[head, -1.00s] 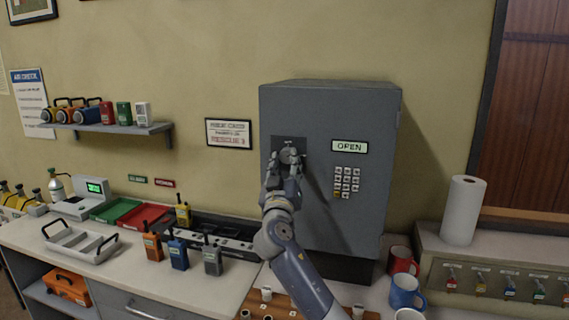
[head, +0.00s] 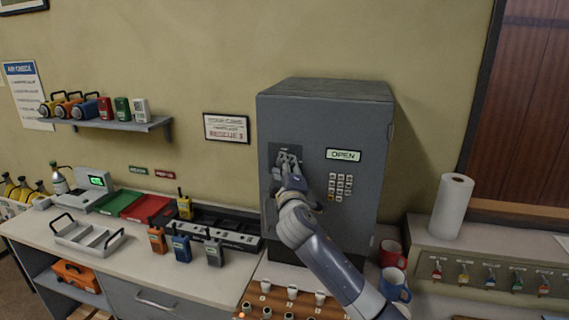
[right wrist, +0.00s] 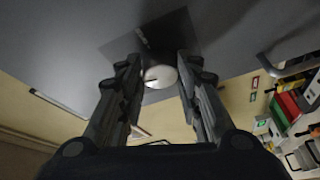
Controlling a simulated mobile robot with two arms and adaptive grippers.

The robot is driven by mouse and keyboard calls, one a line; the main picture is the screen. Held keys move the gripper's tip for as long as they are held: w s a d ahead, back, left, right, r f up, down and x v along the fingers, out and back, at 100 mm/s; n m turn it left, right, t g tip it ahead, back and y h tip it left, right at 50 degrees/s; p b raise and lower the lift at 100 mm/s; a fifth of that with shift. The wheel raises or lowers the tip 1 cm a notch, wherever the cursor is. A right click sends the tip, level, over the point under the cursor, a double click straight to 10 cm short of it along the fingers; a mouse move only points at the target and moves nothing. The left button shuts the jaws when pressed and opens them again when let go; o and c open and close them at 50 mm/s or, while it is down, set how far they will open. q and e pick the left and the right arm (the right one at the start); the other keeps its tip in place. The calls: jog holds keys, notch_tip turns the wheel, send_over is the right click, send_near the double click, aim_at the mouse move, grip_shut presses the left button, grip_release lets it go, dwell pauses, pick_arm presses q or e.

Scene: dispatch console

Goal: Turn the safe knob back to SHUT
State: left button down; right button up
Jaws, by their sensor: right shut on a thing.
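The grey safe (head: 330,115) stands on the counter with its door front facing me. Its lit display (head: 343,155) reads OPEN. The round, pale safe knob (right wrist: 160,77) shows between the fingers in the right wrist view, in front of a dark square plate (right wrist: 152,35). In the head view my right gripper (head: 287,157) covers most of the knob. My right gripper, also in the right wrist view (right wrist: 158,72), is shut on the knob, with one finger on each side. My left gripper is in neither view.
A keypad (head: 340,187) sits right of the knob. Red and blue mugs (head: 392,254) stand close to my right forearm. Several radios (head: 182,248) and a charger rack (head: 215,229) are left of the safe. A paper roll (head: 453,206) stands at right.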

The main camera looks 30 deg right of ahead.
jog(key=shift+r+n+y, duration=0.2)
jog(key=shift+n+y, duration=0.1)
jog(key=shift+n, duration=0.5)
jog(key=shift+g, duration=0.3)
jog(key=o, duration=1.1)
jog(key=shift+f, duration=0.1)
jog(key=v, duration=1.2)
